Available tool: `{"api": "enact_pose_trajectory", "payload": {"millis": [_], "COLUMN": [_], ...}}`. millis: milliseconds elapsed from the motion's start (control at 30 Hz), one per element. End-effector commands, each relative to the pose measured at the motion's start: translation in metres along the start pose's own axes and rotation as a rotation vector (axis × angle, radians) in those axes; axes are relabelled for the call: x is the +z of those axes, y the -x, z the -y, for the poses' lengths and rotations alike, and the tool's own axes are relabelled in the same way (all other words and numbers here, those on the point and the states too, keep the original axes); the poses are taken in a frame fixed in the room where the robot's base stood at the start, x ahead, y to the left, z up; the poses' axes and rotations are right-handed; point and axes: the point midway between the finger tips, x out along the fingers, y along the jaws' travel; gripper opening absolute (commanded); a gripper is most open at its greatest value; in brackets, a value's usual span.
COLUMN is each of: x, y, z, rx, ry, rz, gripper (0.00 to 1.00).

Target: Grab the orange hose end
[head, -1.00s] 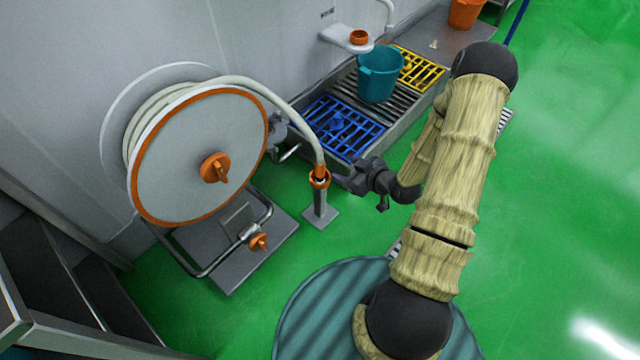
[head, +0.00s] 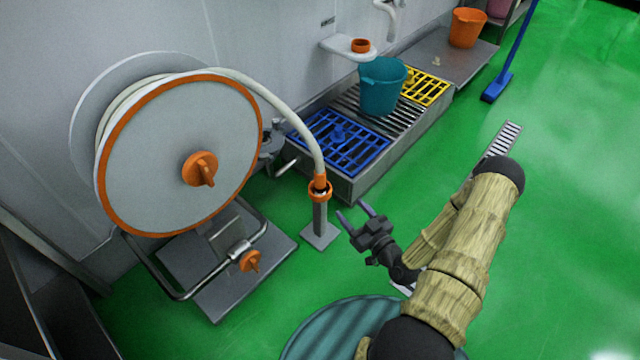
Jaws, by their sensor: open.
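The orange hose end (head: 320,182) is the collar at the tip of a cream hose (head: 292,118) that arcs over from the reel. It points down into an orange ring (head: 320,194) on top of a short grey post (head: 320,220). My gripper (head: 358,215) is open and empty. It is to the right of the post and a little lower in the picture, apart from the hose end, with its fingers pointing up and left.
The hose reel (head: 178,150) with orange rim stands at left on a grey base plate (head: 225,265). Behind the post is a drain platform with a blue grate (head: 340,142), a yellow grate (head: 428,88) and a teal bucket (head: 382,88). Green floor at right is mostly clear.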

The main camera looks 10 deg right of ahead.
Motion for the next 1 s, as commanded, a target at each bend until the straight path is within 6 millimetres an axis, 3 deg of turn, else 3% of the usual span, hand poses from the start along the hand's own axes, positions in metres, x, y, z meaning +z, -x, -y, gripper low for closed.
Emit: {"api": "enact_pose_trajectory", "payload": {"millis": [167, 700, 1000], "x": [0.003, 0.004, 0.0], "y": [-0.018, -0.111, -0.122], "z": [0.001, 0.001, 0.0], "rx": [-0.004, -0.003, -0.001], "ry": [0.002, 0.002, 0.0], "rz": [-0.002, -0.001, 0.002], "gripper": [0.59, 0.59, 0.59]}}
